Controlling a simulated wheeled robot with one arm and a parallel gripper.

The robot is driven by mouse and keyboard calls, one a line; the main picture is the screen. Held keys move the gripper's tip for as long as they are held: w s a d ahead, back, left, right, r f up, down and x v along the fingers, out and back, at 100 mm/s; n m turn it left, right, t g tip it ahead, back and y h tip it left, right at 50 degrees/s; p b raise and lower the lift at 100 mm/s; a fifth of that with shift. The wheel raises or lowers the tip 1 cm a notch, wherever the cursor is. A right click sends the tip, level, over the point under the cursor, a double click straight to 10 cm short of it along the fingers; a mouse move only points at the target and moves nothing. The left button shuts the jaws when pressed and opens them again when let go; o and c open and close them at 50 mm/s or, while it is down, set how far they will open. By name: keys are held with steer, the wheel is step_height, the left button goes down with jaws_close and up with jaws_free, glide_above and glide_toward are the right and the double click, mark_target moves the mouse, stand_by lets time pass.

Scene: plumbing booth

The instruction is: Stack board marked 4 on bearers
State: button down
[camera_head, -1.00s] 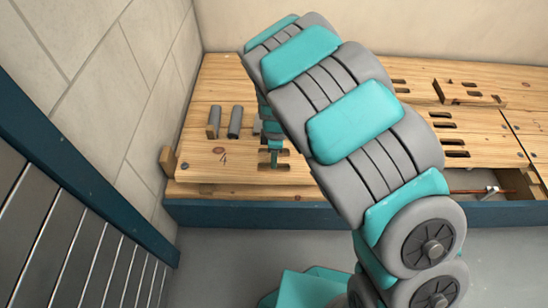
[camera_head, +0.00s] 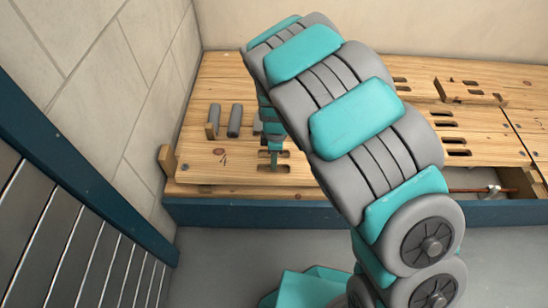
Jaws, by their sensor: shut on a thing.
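The wooden board marked 4 (camera_head: 235,172) lies roughly level at the left end of the bench, its 4 and a dark knot facing up. My gripper (camera_head: 274,163) points down at the board's slots and is shut on the board there. My arm hides the board's right part. Whether the board touches what is under it I cannot tell. No bearers can be made out clearly under it.
A wooden stop (camera_head: 167,160) is at the bench's left end. Other slotted boards (camera_head: 470,122) and a small wooden piece (camera_head: 468,93) lie to the right. A red-brown rod (camera_head: 470,190) shows in an opening. A blue rail (camera_head: 250,214) runs along the front.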

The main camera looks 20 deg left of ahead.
steer(key=shift+f+b, duration=1)
steer(key=shift+f, duration=0.1)
stand_by(0.9)
steer(key=c, duration=0.6)
jaws_free()
